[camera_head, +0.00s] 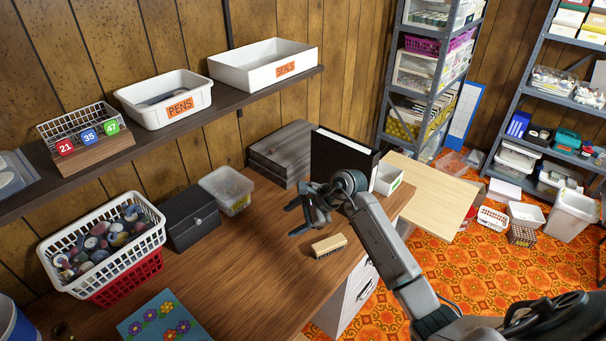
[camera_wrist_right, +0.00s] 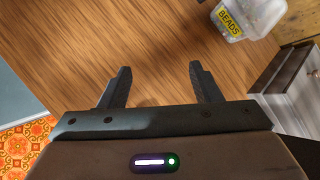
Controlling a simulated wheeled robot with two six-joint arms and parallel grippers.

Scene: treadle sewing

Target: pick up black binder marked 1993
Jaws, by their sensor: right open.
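A black binder (camera_head: 340,158) stands upright on the wooden desk, toward its right end; a pale page edge shows along its top. No 1993 mark is legible on it from here. My right gripper (camera_head: 297,217) is open and empty over the desk, in front and to the left of the binder and apart from it. My right wrist and forearm cover the binder's lower right part. In the right wrist view the two fingers (camera_wrist_right: 160,72) are spread over bare wood, and the binder does not show. My left gripper is not in view.
A brush (camera_head: 328,246) lies on the desk below my right gripper. Dark grey boxes (camera_head: 281,158) stand left of the binder, a white bin (camera_head: 388,178) right of it. A clear BEADS tub (camera_wrist_right: 240,14) shows in the wrist view. The desk's middle is clear.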

